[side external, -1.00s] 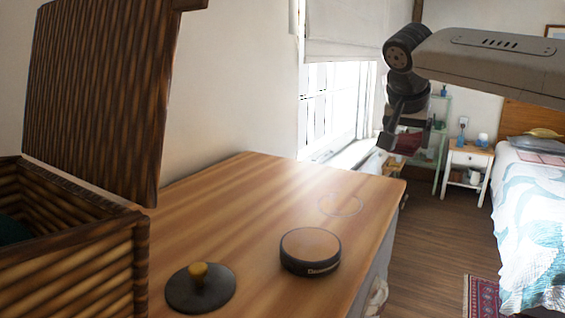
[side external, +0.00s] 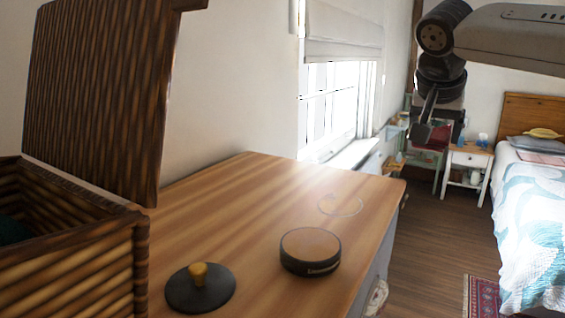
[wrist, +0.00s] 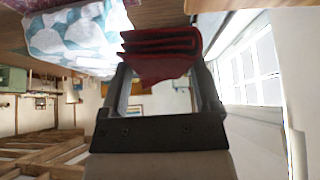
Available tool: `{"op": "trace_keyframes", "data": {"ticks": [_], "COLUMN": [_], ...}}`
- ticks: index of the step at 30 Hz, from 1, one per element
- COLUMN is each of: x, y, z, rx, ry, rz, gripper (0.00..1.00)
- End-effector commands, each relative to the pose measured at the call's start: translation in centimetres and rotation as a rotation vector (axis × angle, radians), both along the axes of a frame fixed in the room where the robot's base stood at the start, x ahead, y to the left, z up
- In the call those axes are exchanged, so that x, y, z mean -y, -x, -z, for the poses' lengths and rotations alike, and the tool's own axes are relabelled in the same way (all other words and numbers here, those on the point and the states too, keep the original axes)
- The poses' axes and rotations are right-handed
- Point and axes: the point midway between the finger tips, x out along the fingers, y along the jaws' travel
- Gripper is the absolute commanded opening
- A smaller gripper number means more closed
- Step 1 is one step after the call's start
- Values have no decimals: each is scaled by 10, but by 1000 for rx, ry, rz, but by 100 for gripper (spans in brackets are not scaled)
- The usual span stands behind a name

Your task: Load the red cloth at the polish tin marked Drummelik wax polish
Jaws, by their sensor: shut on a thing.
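My gripper (side external: 428,130) hangs in the air at the upper right of the side view, beyond the far right end of the dresser top. It is shut on the red cloth (wrist: 162,44), which is folded in layers and sticks out past the fingertips in the wrist view. In the side view the cloth is partly hidden by the fingers. The polish tin (side external: 310,250), round and dark with a brown top face, stands on the dresser (side external: 250,215). The lettering on its side is too small to read. The cloth is well apart from the tin.
A dark round disc with a yellow knob (side external: 200,288) lies left of the tin. An open wicker box (side external: 140,260) with a raised lid stands at the left. A faint ring (side external: 340,204) marks the bare wood behind the tin. A bed (side external: 545,210) is at the right.

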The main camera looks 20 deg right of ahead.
Motion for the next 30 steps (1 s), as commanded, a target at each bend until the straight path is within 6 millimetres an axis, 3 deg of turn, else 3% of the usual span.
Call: {"op": "trace_keyframes", "data": {"ticks": [5,6,10,11,20,26,30], "x": [0,0,0,0,-18,-62,-105], "y": [0,0,0,0,1,6,15], "z": [0,0,0,0,3,10,16], "rx": [0,0,0,0,-1,-6,-7], "ry": [0,0,0,0,-1,-1,-3], "rz": [0,0,0,0,-59,-205,-347], "gripper": [24,77,36,34,33,33,33]}}
